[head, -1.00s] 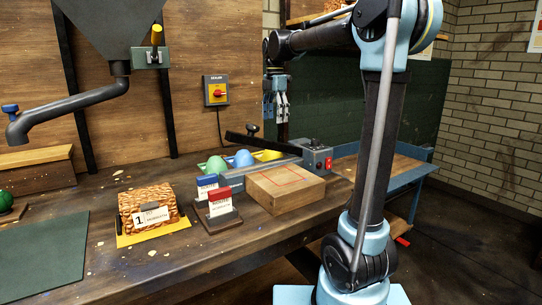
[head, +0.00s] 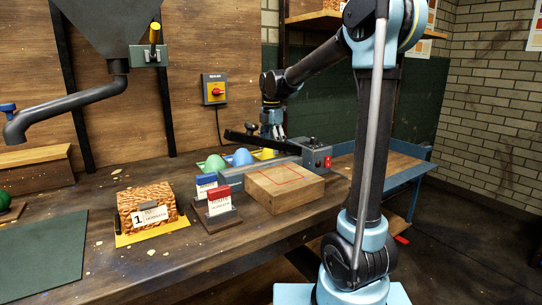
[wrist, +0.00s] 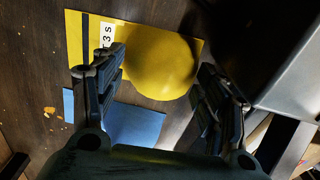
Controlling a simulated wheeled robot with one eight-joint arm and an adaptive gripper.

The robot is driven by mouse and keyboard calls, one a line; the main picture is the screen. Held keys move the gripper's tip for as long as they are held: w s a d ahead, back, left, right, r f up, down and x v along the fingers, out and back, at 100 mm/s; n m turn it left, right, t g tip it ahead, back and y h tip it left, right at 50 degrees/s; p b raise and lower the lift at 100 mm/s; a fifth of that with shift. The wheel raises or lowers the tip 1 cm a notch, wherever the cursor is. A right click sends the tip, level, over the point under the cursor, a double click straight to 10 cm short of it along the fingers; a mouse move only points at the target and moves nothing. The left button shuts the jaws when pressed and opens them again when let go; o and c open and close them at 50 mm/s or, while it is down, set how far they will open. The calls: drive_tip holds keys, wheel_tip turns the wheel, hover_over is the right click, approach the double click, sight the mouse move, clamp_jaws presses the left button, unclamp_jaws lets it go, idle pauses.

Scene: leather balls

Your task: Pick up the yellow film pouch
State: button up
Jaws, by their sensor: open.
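The yellow film pouch (wrist: 160,60) lies flat on the bench in the wrist view, with a rounded bulge and a white label with dark print near its left end. In the head view only part of the yellow pouch (head: 264,154) shows behind the sealer. My gripper (wrist: 162,68) is open and empty, its fingers to the left and right of the bulge in the wrist view. In the head view my gripper (head: 273,132) points down above the yellow pouch. The exact gap between fingertips and pouch cannot be told.
A blue pouch (wrist: 135,124) lies beside the yellow one, with a green pouch (head: 214,164) further left. The grey sealer (head: 318,160) with its dark lever (head: 262,140) stands close by. A wooden block (head: 285,188) and card stands (head: 219,208) are in front.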

drive_tip(key=shift+f, duration=1.55)
drive_tip(key=c, duration=1)
